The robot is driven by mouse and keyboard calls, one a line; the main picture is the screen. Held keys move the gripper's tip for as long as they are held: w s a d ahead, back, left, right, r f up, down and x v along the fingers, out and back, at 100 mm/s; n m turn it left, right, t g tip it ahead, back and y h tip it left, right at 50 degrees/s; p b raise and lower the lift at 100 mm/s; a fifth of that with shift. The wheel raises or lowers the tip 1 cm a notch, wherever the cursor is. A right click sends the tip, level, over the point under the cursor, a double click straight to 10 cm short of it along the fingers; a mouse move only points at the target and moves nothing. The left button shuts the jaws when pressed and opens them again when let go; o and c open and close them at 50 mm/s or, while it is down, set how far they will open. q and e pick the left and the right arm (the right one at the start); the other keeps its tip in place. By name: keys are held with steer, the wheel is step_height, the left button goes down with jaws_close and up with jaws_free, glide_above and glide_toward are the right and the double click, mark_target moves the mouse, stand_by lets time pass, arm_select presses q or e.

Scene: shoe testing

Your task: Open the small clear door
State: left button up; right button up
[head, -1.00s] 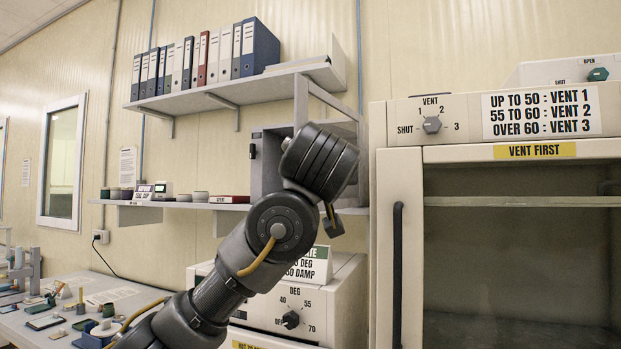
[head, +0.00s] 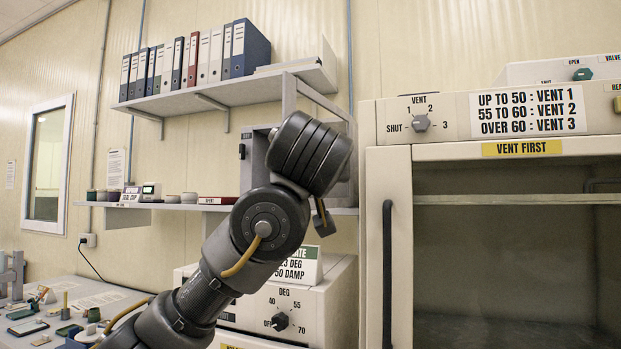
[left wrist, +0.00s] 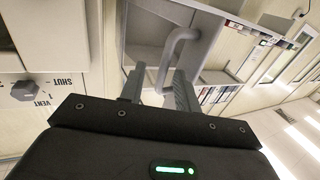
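A small grey cabinet (head: 258,165) stands on the lower wall shelf in the head view, mostly hidden behind my left arm. In the left wrist view the grey cabinet (left wrist: 150,28) is ahead, with a light grey bar handle (left wrist: 183,38) in front of it. My left gripper (left wrist: 160,92) is open, and the handle's near end appears between its two fingers. I cannot tell whether they touch it. The clear pane itself is hard to make out, and so is whether it is open. In the head view my arm hides the left gripper. My right gripper is not in view.
A large cream cabinet with a dark vertical handle (head: 387,272) and a vent knob (head: 421,123) stands at the right. A smaller cream unit (head: 340,300) is below the shelf. Binders (head: 190,60) fill the upper shelf. Small items lie on the bench at the left.

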arm_select(q)
steer(key=s+b, duration=0.3)
steer(key=s, duration=0.5)
steer(key=shift+s+d, duration=0.2)
